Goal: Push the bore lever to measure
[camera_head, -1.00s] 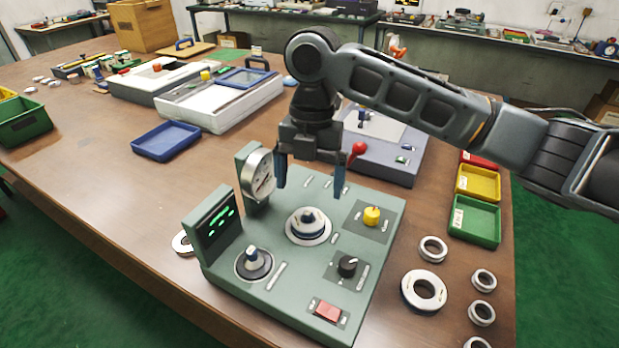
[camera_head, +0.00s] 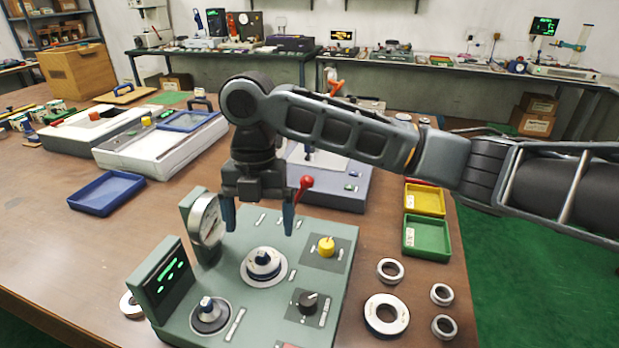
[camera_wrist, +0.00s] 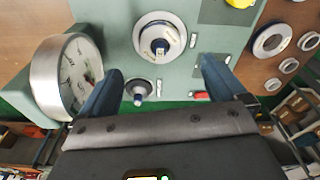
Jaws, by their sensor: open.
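A lever with a red ball knob (camera_head: 305,183) stands behind my gripper's right finger in the head view. Its lower end is hidden, so I cannot tell which unit it belongs to. The green bore-gauge station (camera_head: 225,275) carries a round dial (camera_head: 207,220), also in the wrist view (camera_wrist: 70,75). A stepped ring seat with a central plug (camera_head: 263,265) sits mid-panel and shows in the wrist view (camera_wrist: 160,42).
The panel has a yellow knob (camera_head: 326,246), a black knob (camera_head: 307,301), a second plug (camera_head: 209,315) and a lit screen (camera_head: 170,277). Loose rings (camera_head: 386,314) lie at right near green (camera_head: 427,238) and yellow trays.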

